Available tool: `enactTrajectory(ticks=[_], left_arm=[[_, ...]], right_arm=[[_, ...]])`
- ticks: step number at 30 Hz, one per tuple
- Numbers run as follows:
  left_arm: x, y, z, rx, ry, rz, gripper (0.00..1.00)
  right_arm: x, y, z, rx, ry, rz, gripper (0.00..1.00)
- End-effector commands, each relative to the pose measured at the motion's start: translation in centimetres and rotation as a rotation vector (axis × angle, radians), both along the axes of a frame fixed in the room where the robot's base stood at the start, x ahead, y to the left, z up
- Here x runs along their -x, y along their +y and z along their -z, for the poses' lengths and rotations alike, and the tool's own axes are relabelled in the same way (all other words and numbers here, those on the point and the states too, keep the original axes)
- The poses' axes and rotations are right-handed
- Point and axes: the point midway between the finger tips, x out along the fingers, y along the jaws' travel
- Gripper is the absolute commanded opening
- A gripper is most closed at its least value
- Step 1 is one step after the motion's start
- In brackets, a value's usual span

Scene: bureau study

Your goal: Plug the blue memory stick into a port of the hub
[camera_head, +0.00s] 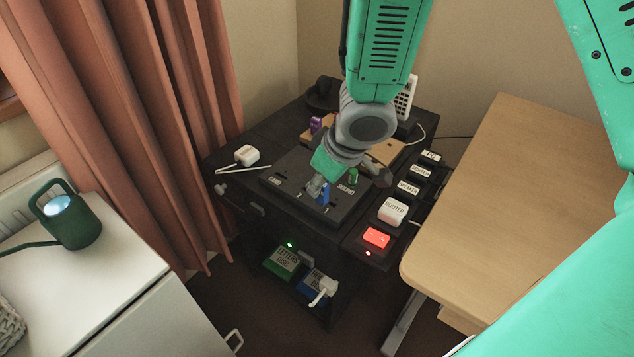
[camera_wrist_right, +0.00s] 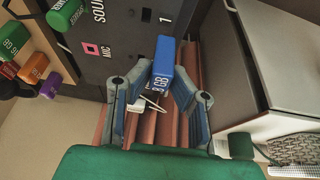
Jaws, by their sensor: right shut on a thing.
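The blue memory stick (camera_head: 323,196) is between the fingers of my right gripper (camera_head: 320,182), over the front part of the dark hub (camera_head: 285,182). In the right wrist view the blue stick (camera_wrist_right: 163,62) shows its white lettering between the two fingers of the right gripper (camera_wrist_right: 160,95), which is shut on it. The hub's dark face (camera_wrist_right: 115,45) there carries small slots and the markings SOUND, MIC and 1. The far end of the stick points toward this face; I cannot tell whether it touches or enters a port. My left gripper is not in view.
A green stick (camera_head: 352,175) is beside the gripper, and a purple one (camera_head: 315,124) stands behind. A labelled power strip with a white router plug (camera_head: 393,211) and red switch (camera_head: 376,238) lies to the right. A white plug (camera_head: 246,154) lies left. A wooden desk (camera_head: 520,180) stands right.

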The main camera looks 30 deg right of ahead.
Motion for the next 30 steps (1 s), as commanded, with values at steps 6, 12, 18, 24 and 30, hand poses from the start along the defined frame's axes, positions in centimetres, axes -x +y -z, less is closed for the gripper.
enactTrajectory(ticks=[6,12,18,24,30], left_arm=[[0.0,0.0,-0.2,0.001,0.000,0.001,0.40],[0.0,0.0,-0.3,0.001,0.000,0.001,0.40],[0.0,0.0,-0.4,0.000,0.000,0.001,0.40],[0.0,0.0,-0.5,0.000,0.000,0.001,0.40],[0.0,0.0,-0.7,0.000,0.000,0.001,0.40]], right_arm=[[0.0,-0.4,0.0,-0.002,0.001,0.001,0.00],[0.0,-0.7,-0.1,0.002,0.000,0.001,0.00],[0.0,-1.1,-0.1,0.002,-0.001,0.001,0.00],[0.0,-1.6,-0.1,0.001,0.000,0.001,0.00],[0.0,-2.0,-0.1,0.001,0.000,0.001,0.00]])
